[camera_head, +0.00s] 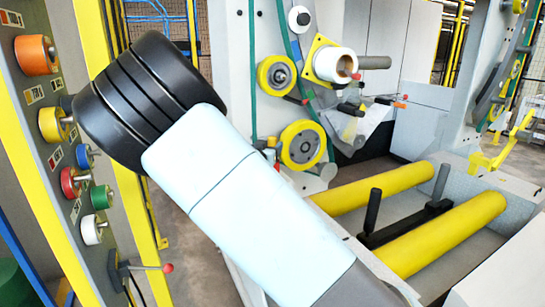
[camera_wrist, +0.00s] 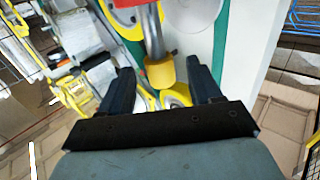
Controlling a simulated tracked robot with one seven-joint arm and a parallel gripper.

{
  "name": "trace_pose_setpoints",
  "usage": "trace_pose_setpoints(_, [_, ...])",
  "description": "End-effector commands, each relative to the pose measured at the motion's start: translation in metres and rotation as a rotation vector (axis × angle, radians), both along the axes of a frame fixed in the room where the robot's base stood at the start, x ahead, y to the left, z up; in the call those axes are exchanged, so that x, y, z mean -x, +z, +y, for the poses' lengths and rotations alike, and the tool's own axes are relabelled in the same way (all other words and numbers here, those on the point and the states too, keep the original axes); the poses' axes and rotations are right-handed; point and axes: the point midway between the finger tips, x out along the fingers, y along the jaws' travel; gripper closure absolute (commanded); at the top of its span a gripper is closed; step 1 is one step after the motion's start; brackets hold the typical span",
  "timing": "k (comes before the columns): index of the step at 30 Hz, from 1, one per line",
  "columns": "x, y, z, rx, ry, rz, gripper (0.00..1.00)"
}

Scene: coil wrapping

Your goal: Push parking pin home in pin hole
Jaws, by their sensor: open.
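My gripper (camera_wrist: 162,75) is open in the wrist view, with one dark finger on the left and one on the right. In the gap between them shows a yellow cylindrical end (camera_wrist: 161,73) on a metallic, orange-edged rod (camera_wrist: 152,30) that comes down from the top. I cannot tell how far it lies beyond the fingertips, and no finger visibly touches it. I cannot tell for certain whether it is the parking pin. No pin hole can be made out. In the head view my arm crosses the middle and my gripper does not show.
A panel (camera_head: 75,215) with several coloured knobs and a red-balled lever (camera_head: 167,267) stands at the left. The wrapping machine carries yellow wheels (camera_head: 302,145) and a white roll (camera_head: 336,64). Two yellow rollers (camera_head: 440,237) lie at the lower right, with a black bracket between them.

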Motion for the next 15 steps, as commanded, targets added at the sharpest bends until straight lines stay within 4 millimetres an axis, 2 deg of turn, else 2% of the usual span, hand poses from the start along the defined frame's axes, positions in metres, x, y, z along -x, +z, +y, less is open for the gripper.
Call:
trace_pose_setpoints(6, [-0.027, 0.0, -0.012, 0.001, -0.002, 0.0, 0.36])
trace_pose_setpoints(14, [-0.031, 0.0, -0.013, 0.001, 0.0, 0.0, 0.36])
trace_pose_setpoints(15, [-0.031, 0.0, -0.013, 0.001, 0.0, 0.0, 0.39])
